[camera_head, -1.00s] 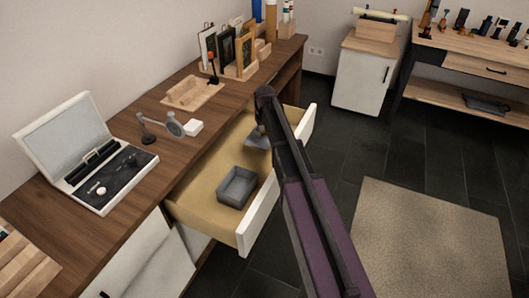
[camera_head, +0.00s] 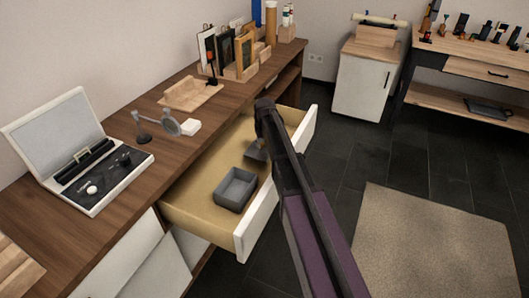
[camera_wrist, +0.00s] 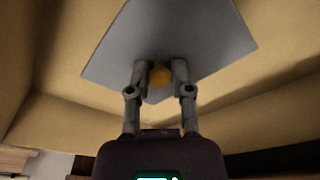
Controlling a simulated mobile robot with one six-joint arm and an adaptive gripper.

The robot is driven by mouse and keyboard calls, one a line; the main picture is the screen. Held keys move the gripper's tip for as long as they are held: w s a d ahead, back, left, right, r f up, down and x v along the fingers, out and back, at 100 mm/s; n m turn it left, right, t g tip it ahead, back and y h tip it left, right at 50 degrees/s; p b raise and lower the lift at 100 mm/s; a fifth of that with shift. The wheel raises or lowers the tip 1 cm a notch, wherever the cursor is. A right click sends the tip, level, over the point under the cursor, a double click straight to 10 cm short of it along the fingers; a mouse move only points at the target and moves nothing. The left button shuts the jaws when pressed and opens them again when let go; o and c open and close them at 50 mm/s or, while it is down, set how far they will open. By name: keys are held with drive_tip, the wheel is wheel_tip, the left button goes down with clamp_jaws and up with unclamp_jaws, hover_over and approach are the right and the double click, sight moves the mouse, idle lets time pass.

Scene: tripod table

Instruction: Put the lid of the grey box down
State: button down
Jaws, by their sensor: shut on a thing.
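The grey box (camera_head: 228,203) stands open and empty in the pulled-out drawer, towards its near end. Its lid (camera_head: 253,154) is a flat grey plate, just behind the box in the head view and apart from it. My gripper (camera_wrist: 160,72) is shut on the lid's orange knob (camera_wrist: 160,76). The lid also shows in the wrist view (camera_wrist: 205,38), spread out beyond the fingers. In the head view my arm hides part of the lid and of the drawer. I cannot tell whether the lid touches the drawer floor.
The drawer (camera_head: 192,203) has a tan inside and a white front (camera_head: 262,222). The wooden desk (camera_head: 110,228) above it carries an open case (camera_head: 60,130), a magnifier stand (camera_head: 145,138) and a wooden tray (camera_head: 190,95). The drawer floor around the box is bare.

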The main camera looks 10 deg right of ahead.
sight(263, 148)
drive_tip(key=shift+f+b, duration=1.9)
drive_tip(key=shift+f, duration=0.15)
drive_tip(key=c, duration=0.5)
unclamp_jaws()
drive_tip(key=shift+r, duration=0.2)
drive_tip(key=r+p, duration=0.4)
drive_tip(key=s+r+p, duration=0.1)
drive_tip(key=r+p, duration=0.6)
drive_tip(key=p, duration=0.1)
drive_tip(key=shift+s+d+r, duration=0.15)
drive_tip(key=shift+s+r, duration=0.2)
drive_tip(key=shift+r, duration=0.05)
drive_tip(key=shift+r, duration=0.15)
